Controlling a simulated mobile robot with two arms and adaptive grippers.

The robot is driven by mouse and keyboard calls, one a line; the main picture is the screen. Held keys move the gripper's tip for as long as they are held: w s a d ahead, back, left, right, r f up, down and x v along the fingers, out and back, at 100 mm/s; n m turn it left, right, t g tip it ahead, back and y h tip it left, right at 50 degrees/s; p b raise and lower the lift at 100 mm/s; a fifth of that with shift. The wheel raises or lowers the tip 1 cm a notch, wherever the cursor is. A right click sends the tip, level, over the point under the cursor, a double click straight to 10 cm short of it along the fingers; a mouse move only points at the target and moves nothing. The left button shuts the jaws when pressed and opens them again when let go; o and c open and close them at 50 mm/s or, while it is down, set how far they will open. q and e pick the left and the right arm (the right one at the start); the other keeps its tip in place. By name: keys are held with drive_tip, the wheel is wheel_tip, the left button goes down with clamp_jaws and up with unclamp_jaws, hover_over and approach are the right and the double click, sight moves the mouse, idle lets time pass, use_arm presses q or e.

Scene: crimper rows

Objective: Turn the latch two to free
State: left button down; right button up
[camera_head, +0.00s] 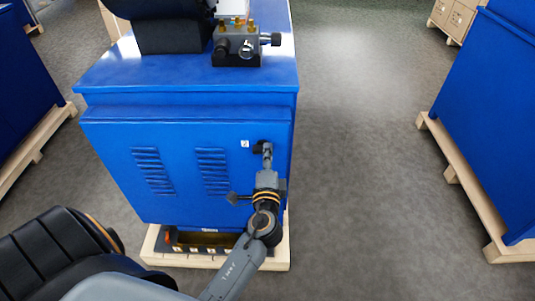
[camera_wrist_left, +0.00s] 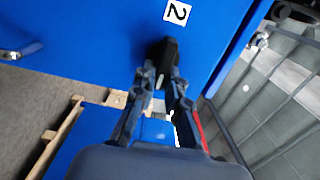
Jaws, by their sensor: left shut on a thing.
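Latch two (camera_head: 257,147) is a small dark handle on the front of the blue cabinet (camera_head: 120,135), near its upper right edge. My left gripper (camera_head: 267,156) reaches up to it from below and is shut on it. In the left wrist view the black latch (camera_wrist_left: 168,47) sits between the fingertips of my left gripper (camera_wrist_left: 162,78). A white label with a 2 (camera_wrist_left: 177,12) is beside the latch. The fingers hide part of the latch, so its exact turn angle is hard to tell. My right gripper is not in view.
The cabinet stands on a pale wooden pallet (camera_head: 280,257). A metal block with knobs (camera_head: 237,48) sits on its top. Another blue cabinet (camera_head: 490,110) stands at the right, with open grey floor (camera_head: 360,140) between.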

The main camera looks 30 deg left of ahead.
use_arm(q)
drive_tip(key=c, duration=1.4)
unclamp_jaws()
drive_tip(key=shift+o, duration=0.2)
drive_tip(key=v, duration=1.2)
